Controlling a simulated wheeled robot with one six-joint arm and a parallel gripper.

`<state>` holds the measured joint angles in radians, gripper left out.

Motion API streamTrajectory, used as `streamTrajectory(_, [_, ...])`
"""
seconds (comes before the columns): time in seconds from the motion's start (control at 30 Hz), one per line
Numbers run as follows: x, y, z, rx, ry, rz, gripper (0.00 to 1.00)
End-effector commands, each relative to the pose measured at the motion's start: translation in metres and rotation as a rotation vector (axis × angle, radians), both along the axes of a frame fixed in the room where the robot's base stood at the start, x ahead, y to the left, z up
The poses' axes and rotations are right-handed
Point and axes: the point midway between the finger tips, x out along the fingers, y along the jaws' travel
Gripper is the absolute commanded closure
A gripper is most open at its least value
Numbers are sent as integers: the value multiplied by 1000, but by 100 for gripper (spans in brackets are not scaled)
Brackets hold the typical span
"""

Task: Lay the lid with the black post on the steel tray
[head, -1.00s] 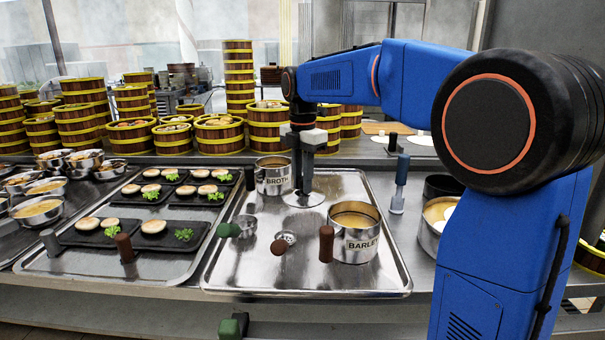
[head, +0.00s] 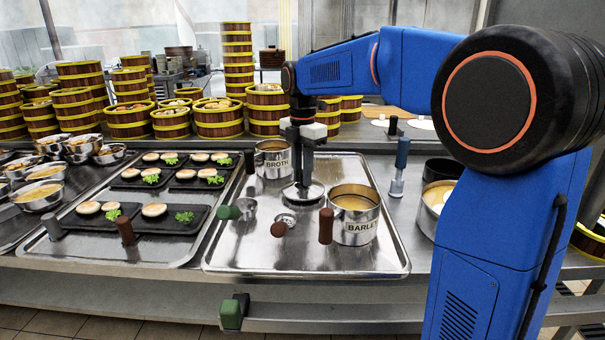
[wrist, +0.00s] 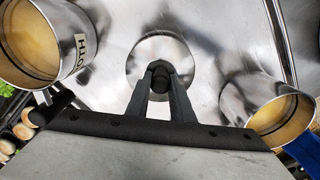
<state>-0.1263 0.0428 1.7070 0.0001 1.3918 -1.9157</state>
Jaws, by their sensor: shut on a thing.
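My gripper (head: 304,176) points down over the steel tray (head: 270,258) and is shut on the black post (wrist: 161,72) of a round shiny lid (head: 302,194). In the wrist view the lid (wrist: 143,58) lies flat below the fingertips (wrist: 160,88). The lid is between the BROTH pot (head: 273,160) and the BARLEY pot (head: 355,228), level and at or just above the tray's surface. I cannot tell whether it touches the tray. The fingers partly hide the post.
A green-handled ladle (head: 231,212) and a brown-handled strainer (head: 280,229) lie on the tray, left of and in front of the lid. A blue-handled tool (head: 401,160) stands right of the tray. Black plates (head: 133,209) of food sit left. The tray's front is clear.

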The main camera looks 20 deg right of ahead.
Motion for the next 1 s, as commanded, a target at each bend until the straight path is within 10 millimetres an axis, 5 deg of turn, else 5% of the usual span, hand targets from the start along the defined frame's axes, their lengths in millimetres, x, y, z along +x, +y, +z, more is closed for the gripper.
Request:
streamTrajectory(0.73, [0,0,-9,0,0,0,100])
streamTrajectory(0.77, [0,0,-9,0,0,0,77])
streamTrajectory(0.83, [0,0,-9,0,0,0,60])
streamTrajectory(1.0, [0,0,-9,0,0,0,57])
